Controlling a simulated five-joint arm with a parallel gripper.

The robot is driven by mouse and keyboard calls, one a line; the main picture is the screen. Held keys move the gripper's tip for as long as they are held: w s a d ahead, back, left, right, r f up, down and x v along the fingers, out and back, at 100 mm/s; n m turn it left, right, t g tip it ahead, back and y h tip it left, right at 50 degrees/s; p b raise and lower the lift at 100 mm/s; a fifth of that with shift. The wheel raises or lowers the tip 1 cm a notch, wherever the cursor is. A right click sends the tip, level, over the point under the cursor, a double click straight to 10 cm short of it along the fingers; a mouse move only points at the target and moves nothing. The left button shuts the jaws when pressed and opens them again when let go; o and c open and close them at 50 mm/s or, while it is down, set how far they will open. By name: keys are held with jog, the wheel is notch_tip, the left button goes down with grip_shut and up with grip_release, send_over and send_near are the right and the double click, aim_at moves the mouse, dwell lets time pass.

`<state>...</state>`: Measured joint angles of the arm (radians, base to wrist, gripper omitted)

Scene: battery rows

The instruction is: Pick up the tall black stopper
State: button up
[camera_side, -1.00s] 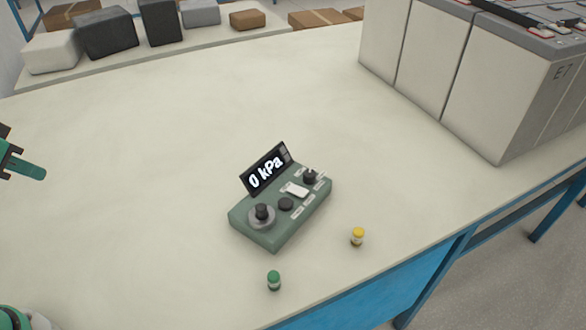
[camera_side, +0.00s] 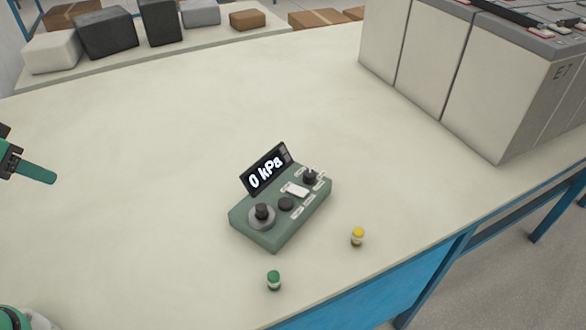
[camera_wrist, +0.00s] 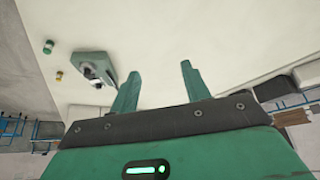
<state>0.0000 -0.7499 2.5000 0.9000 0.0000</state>
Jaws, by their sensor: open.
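A green tester box (camera_side: 275,230) with a tilted display reading "0 kPa" stands on the bench. A black upright piece, which looks like the tall black stopper (camera_side: 262,210), stands in a grey round collar at the box's near left end. A lower black piece (camera_side: 286,204) is in the middle and another black knob (camera_side: 310,177) is at the far right end. My gripper (camera_wrist: 160,70) is open and empty, its two green fingers apart over bare bench. In the side view only one finger shows at the left edge, well left of the box. The box also shows in the wrist view (camera_wrist: 108,75), left of the fingers.
A small green-capped vial (camera_side: 274,281) and a yellow-capped vial (camera_side: 358,237) stand in front of the box, near the bench edge. Large pale battery blocks (camera_side: 500,90) stand at the back right. Several boxes line a back shelf. The bench (camera_side: 150,150) left of the tester is clear.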

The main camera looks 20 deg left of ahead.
jog(key=n+g, duration=0.1)
jog(key=g, duration=0.5)
send_over(261, 206)
notch_tip(261, 206, down, 10)
jog(key=shift+r, duration=0.2)
jog(key=shift+d+f, duration=0.15)
jog(key=shift+d, duration=0.05)
jog(key=shift+a+f, duration=0.2)
jog(key=shift+f, duration=3.75)
